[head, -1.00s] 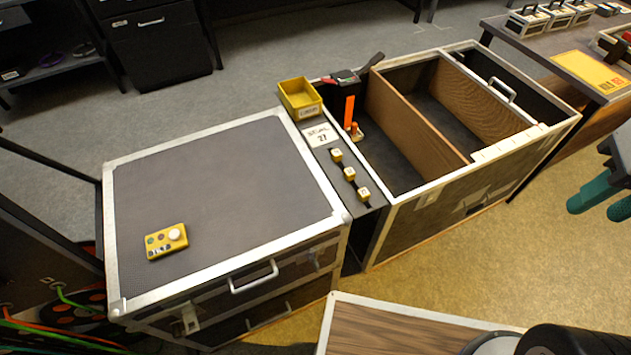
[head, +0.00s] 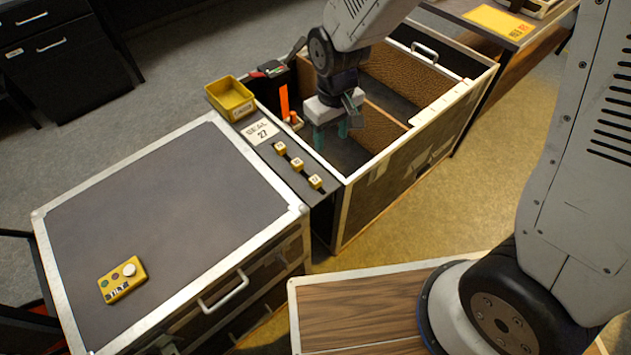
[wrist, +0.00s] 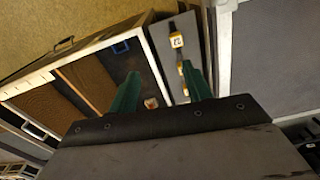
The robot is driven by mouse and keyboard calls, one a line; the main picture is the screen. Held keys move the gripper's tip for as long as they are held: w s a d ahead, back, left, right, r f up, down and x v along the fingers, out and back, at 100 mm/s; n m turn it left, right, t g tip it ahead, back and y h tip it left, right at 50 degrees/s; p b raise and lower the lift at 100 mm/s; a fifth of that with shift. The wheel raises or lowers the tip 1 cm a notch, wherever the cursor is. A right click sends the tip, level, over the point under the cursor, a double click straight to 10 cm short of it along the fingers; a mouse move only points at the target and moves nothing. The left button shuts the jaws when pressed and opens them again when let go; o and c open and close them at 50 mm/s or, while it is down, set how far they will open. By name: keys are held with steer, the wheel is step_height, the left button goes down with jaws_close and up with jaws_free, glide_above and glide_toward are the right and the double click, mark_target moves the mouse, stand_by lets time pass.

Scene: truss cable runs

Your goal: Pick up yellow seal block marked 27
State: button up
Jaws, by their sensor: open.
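Three small yellow seal blocks sit in a row on a dark strip between the closed case and the open crate: the far block (head: 280,148), the middle block (head: 297,163) and the near block (head: 316,181). Their numbers are too small to read surely. A white card (head: 261,131) reading "SEAL 27" lies behind them. My gripper (head: 331,136) is open and empty, pointing down over the crate's near-left compartment, right of the blocks and apart from them. In the wrist view, the near block (wrist: 176,40) shows beyond the fingertips; a finger partly hides the others.
A yellow tray (head: 231,98) stands behind the card. The open crate (head: 405,155) has raised walls and brown dividers. An orange upright piece (head: 284,102) stands at its left corner. The closed case (head: 150,190) carries a yellow button box (head: 122,280); its top is otherwise clear.

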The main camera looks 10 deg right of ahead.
steer(key=n, duration=0.1)
glide_above(315, 179)
steer(key=f, duration=0.7)
steer(key=shift+w+a+f, duration=0.1)
steer(key=shift+w+f, duration=0.15)
steer(key=shift+w, duration=0.1)
steer(key=f, duration=0.4)
steer(key=s+f, duration=0.1)
steer(key=f, duration=0.1)
steer(key=shift+f, duration=0.2)
steer(key=shift+w+f, duration=0.1)
steer(key=shift+f, duration=0.5)
steer(key=c, duration=1.1)
